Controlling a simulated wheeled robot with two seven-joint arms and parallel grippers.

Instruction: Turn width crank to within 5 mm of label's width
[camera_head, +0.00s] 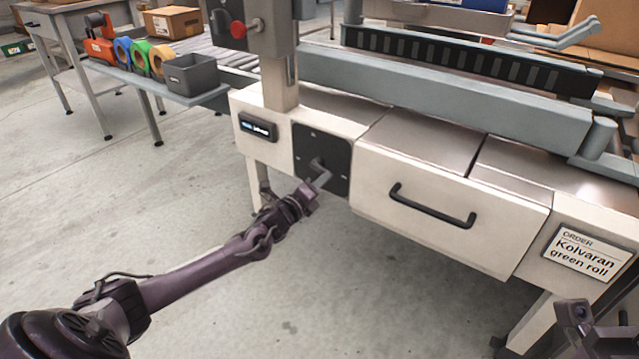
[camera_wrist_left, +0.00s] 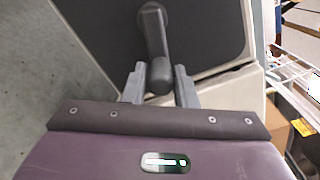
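The width crank (camera_head: 318,164) is a grey arm with a handle on a dark square plate, on the cream machine front. In the left wrist view its dark handle (camera_wrist_left: 160,75) lies between the two grey fingers of my left gripper (camera_wrist_left: 160,88). The fingers flank it closely; I cannot tell whether they press on it. In the head view the left gripper (camera_head: 312,187) is at the crank's handle. My right gripper (camera_head: 590,325) is partly in view at the lower right, away from the crank; its fingers are unclear. A small display (camera_head: 258,127) left of the crank is too small to read.
A drawer (camera_head: 440,200) with a black handle is right of the crank. An order label (camera_head: 585,251) reads "Kolvaran green roll". A shelf with tape rolls (camera_head: 140,55) and a grey bin (camera_head: 192,75) stands behind left. Floor at left is clear.

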